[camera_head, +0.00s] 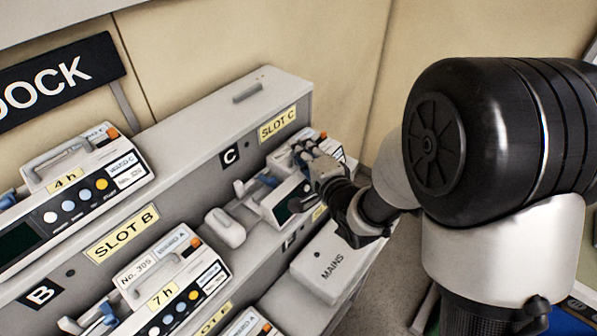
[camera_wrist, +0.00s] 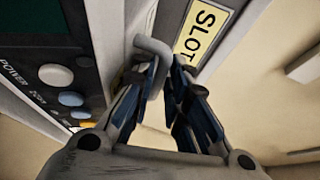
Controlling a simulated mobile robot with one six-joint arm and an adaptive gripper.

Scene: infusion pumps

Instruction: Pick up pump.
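The pump (camera_head: 291,193) sits in the bay marked SLOT C, partly hidden by my gripper and wrist. Its dark front panel with round buttons (camera_wrist: 56,77) fills the left of the wrist view. The pump's grey bar handle (camera_wrist: 154,46) rises at the upper middle of that view. My gripper (camera_wrist: 165,68) reaches to the handle, and the bar lies between its two fingertips. Whether both fingers press on the bar cannot be made out. In the head view my gripper (camera_head: 303,153) is over the pump, its fingertips small and partly hidden.
Other pumps stand in the dock: a "4 h" pump (camera_head: 85,185) at left and a "7 h" pump (camera_head: 172,285) below SLOT B. A MAINS box (camera_head: 327,260) juts out below SLOT C. The dock's raised back (camera_head: 215,108) stands behind the pumps, with a beige wall beyond.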

